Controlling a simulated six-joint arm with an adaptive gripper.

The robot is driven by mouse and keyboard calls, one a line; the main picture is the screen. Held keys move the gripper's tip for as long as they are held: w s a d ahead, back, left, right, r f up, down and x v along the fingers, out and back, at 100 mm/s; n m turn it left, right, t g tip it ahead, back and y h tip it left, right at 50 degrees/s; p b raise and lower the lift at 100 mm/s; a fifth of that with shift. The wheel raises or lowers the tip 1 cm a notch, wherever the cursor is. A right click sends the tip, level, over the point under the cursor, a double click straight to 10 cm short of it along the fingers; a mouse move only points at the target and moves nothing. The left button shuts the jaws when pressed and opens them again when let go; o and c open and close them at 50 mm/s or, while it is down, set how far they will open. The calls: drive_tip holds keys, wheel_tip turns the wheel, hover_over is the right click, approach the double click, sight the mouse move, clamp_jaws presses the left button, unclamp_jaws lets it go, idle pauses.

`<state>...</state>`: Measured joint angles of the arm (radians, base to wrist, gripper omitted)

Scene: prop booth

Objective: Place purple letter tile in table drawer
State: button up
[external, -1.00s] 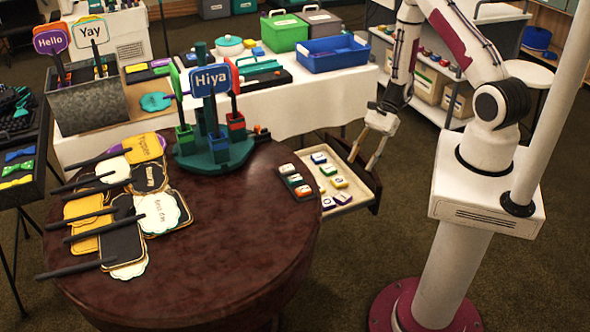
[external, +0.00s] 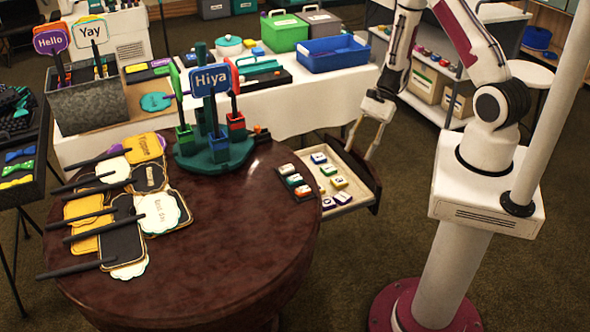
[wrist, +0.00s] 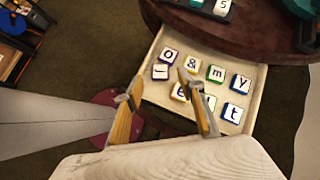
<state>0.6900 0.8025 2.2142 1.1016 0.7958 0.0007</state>
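The cream drawer (external: 364,196) is pulled out from the round table. It holds several white-topped letter tiles. In the wrist view, purple-edged tiles marked "o" (wrist: 168,55) and "–" (wrist: 161,71) lie in the drawer near its left side. A purple-edged tile (external: 328,203) also shows in the drawer in the external view. My gripper (external: 358,153) is open and empty, above the drawer. In the wrist view its fingers (wrist: 162,80) are spread, hiding parts of some tiles. I cannot tell which purple tile is meant.
A black rack (external: 287,182) with a few tiles lies on the dark round table (external: 240,270) beside the drawer. The green sign stand (external: 218,150) with the "Hiya" sign rises behind it. Paddle signs (external: 115,213) cover the table's left. The white-clothed table (external: 325,105) stands behind.

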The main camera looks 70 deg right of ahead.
drive_tip(key=s+a+r+n+h, duration=0.1)
drive_tip(key=a+r+n, duration=0.15)
drive_tip(key=r, duration=0.35)
drive_tip(key=a+r+n+g+h, duration=0.1)
drive_tip(key=a+r+n, duration=0.1)
drive_tip(key=r+n, duration=0.3)
drive_tip(key=s+a+r+n+h, duration=0.1)
drive_tip(key=a+r+n, duration=0.1)
drive_tip(key=r, duration=0.5)
drive_tip(key=s+a+r+n+t+h, duration=0.1)
drive_tip(key=s+r+n+t+h, duration=0.2)
drive_tip(key=s+r+n, duration=0.7)
drive_tip(key=shift+s+a+r+t+h, duration=0.15)
drive_tip(key=shift+s+r+t+h, duration=0.55)
drive_tip(key=shift+r, duration=2.05)
drive_tip(key=shift+s+n+g+h, duration=0.15)
drive_tip(key=shift+n+g+h, duration=0.15)
drive_tip(key=shift+h, duration=0.1)
